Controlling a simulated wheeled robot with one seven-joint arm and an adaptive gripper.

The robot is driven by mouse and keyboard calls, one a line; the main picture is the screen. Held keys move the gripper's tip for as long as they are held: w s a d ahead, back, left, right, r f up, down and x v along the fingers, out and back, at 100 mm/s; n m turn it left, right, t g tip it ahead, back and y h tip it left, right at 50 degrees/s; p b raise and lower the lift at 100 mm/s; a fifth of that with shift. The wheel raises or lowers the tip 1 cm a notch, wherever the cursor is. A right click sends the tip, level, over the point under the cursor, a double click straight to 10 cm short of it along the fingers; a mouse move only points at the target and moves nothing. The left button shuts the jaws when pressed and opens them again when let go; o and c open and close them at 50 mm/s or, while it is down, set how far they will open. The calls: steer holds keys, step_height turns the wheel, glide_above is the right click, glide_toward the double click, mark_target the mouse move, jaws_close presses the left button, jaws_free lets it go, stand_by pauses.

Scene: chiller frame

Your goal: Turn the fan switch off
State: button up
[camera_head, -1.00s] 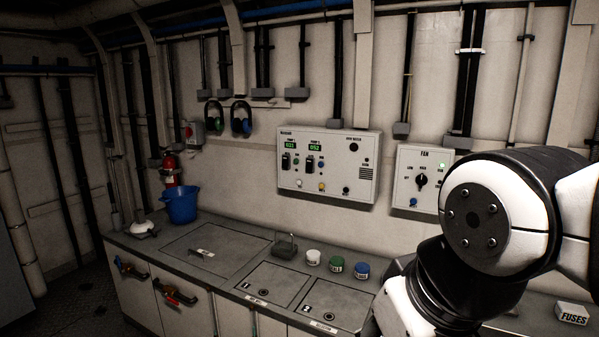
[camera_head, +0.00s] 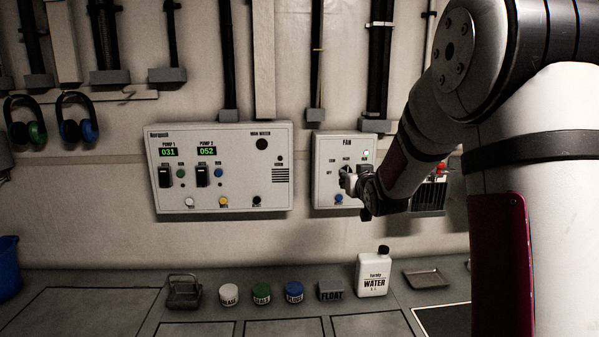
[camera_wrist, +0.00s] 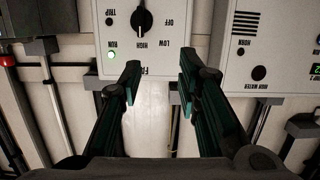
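The fan panel (camera_head: 325,150) is a pale box on the back wall, labelled FAN, with a lit green lamp. My gripper (camera_head: 350,182) is in front of it and hides most of its dial in the head view. The wrist view shows the panel upside down, with the black rotary switch (camera_wrist: 141,18) among the labels OFF, LOW and HIGH. The green RUN lamp (camera_wrist: 112,56) is lit. My gripper also shows in the wrist view (camera_wrist: 158,63), with its two green-edged fingers apart and nothing between them.
The pump panel (camera_head: 218,135) is on the wall left of the fan panel. Wall space between panels and counter is clear.

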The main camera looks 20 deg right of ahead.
mark_target(348, 168)
steer(key=w+d+f, duration=0.1)
steer(key=w+d, duration=0.2)
steer(key=w, duration=0.2)
steer(key=w+d+f+t, duration=0.1)
steer(key=w+d, duration=0.2)
steer(key=w, duration=0.3)
steer(key=w+d+f+t, duration=0.1)
steer(key=w+d, duration=0.1)
steer(key=w, duration=0.3)
steer(key=shift+w+d+f+h, duration=0.25)
steer(key=shift+w+d+h, duration=0.05)
steer(key=shift+w+d, duration=0.1)
jaws_close()
